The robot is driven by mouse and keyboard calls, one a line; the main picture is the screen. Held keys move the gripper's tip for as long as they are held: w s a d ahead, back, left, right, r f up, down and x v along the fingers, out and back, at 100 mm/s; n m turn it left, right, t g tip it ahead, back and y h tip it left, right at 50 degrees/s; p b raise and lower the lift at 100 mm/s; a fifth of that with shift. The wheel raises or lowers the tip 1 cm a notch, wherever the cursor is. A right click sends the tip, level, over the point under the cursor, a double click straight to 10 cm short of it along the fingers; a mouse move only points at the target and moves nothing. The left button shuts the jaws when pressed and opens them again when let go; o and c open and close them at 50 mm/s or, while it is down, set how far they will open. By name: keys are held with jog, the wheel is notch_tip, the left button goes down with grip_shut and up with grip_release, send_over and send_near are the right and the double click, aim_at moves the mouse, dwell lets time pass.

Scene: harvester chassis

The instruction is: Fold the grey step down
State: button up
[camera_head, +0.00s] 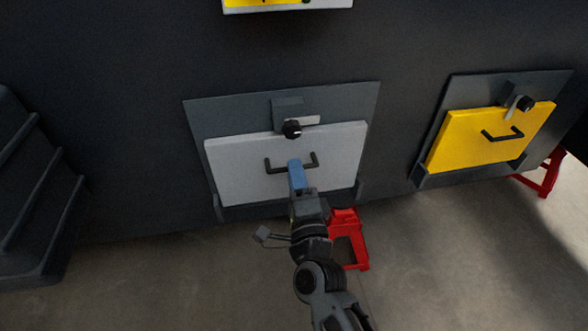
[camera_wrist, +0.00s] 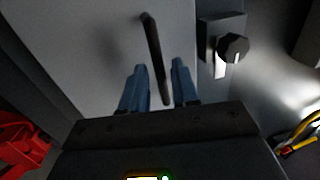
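The grey step (camera_head: 235,165) is a light grey panel standing upright, folded up against a dark grey backing plate; it also fills much of the wrist view (camera_wrist: 85,50). Its black U-shaped handle (camera_head: 275,168) is on its face. Above it is a latch with a black knob (camera_head: 291,128) and a pale tab pointing sideways to the right; the knob also shows in the wrist view (camera_wrist: 233,47). My gripper (camera_head: 295,166) is at the handle. In the wrist view, its blue fingers (camera_wrist: 160,76) are apart, with the handle bar (camera_wrist: 153,50) between them and gaps on both sides.
A yellow panel (camera_head: 470,140) with its own handle and latch is at the right; its pale tab points down. A red stand (camera_head: 345,225) is on the floor below the grey step, right of my arm. Another red stand (camera_head: 548,175) is at far right. Open floor lies in front.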

jog(key=shift+x, duration=1)
grip_shut()
